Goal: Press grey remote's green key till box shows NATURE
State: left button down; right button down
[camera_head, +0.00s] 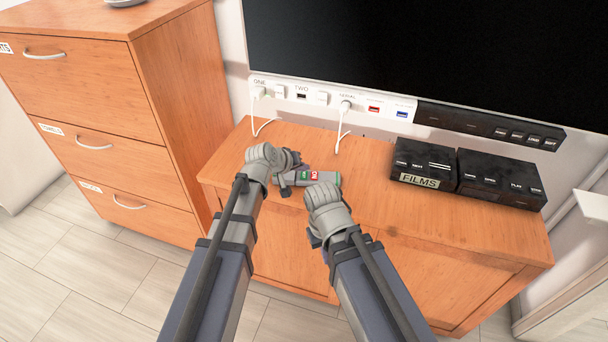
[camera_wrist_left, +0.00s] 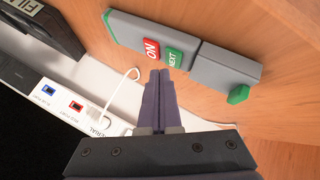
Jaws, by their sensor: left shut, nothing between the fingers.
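The grey remote (camera_head: 325,179) lies on the orange wooden cabinet, with a red key and a green key. In the left wrist view the remote (camera_wrist_left: 135,32) shows a red ON key (camera_wrist_left: 152,49) beside the green NEXT key (camera_wrist_left: 173,57). My left gripper (camera_head: 284,188) is shut and empty at the remote's left part. Its fingertips (camera_wrist_left: 160,72) appear just short of the NEXT key; I cannot tell whether they touch. The black box (camera_head: 424,160) shows FILMS on its front display (camera_head: 419,182). My right gripper (camera_head: 325,203) is in front of the remote, its fingers hidden.
A grey block with a green knob (camera_wrist_left: 237,94) adjoins the remote in the left wrist view. A second black box (camera_head: 500,178) stands right of the first. A socket strip (camera_head: 330,98) with white cables runs below the screen (camera_head: 430,50). Drawers (camera_head: 100,110) stand at left.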

aim_at(302, 177)
dwell(0.4)
pick_arm(q)
jog(key=shift+f+b, duration=0.4)
jog(key=shift+b, duration=0.05)
jog(key=shift+f+b, duration=0.35)
jog(key=shift+f, duration=0.05)
dwell(0.5)
jog(key=shift+r, duration=0.15)
jog(key=shift+r+p, duration=0.65)
jog(key=shift+p, duration=0.15)
notch_tip(302, 177, up, 5)
jog(key=p, duration=0.5)
jog(key=shift+r, duration=0.1)
